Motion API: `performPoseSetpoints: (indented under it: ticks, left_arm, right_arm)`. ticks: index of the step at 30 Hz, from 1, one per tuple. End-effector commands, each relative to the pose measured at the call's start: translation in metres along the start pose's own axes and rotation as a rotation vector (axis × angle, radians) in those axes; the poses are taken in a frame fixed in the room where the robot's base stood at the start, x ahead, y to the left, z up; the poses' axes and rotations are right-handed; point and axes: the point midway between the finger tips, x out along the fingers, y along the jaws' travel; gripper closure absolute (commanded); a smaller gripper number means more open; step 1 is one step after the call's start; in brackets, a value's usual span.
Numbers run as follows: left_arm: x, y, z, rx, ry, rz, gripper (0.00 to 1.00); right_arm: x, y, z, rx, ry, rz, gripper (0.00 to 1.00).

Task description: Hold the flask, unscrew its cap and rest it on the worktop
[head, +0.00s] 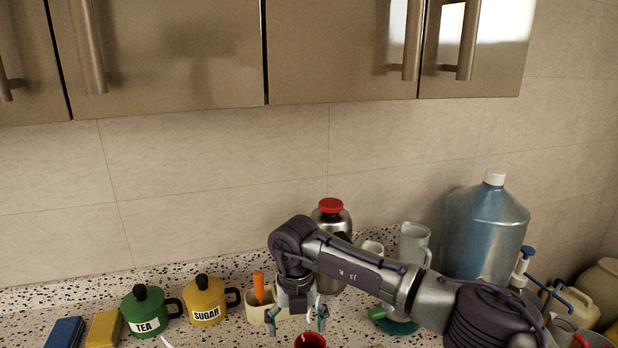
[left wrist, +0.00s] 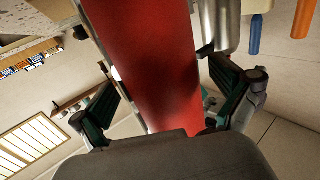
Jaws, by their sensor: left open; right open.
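A long red cylinder, which looks like the flask (left wrist: 160,65), runs between the two spread fingers of my left gripper (left wrist: 165,105) in the left wrist view. The fingers stand apart from its sides. In the head view only a red round top (head: 310,341) shows at the bottom edge, probably the same flask; its cap cannot be made out. My right gripper (head: 297,316) is open, pointing down just above and beside this red top, with nothing between its fingers that I can tell. My left gripper is not clearly visible in the head view.
A steel canister with a red lid (head: 330,207) stands behind my right arm. The green tea pot (head: 145,312), yellow sugar pot (head: 205,300), blue sponge (head: 65,332) and yellow sponge (head: 104,328) are left. A large blue water bottle (head: 487,232) stands right, under cupboards (head: 170,55).

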Motion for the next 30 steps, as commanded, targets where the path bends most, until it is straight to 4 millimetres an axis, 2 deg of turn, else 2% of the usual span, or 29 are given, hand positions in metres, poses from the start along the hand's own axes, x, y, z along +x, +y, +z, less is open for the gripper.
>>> performPoseSetpoints:
  ticks: [5, 12, 16, 21, 30]
  left_arm:
    - [-0.011, 0.000, 0.002, -0.001, -0.003, 0.000, 0.00]
    - [-0.052, 0.000, 0.002, -0.002, -0.004, 0.001, 0.00]
    - [-0.068, 0.000, 0.001, -0.001, -0.003, 0.000, 0.00]
    - [-0.075, 0.000, 0.000, 0.001, 0.001, 0.000, 0.00]
    - [-0.075, 0.000, -0.003, 0.000, 0.001, 0.000, 0.00]
  right_arm:
    - [0.000, 0.000, 0.000, 0.000, 0.000, 0.000, 0.10]
    - [0.000, 0.000, 0.000, 0.000, 0.000, 0.000, 0.10]
    - [0.000, 0.000, 0.000, 0.000, 0.000, 0.000, 0.10]
    - [0.000, 0.000, 0.000, 0.000, 0.000, 0.000, 0.10]
    - [-0.003, 0.000, 0.000, 0.000, 0.000, 0.000, 0.10]
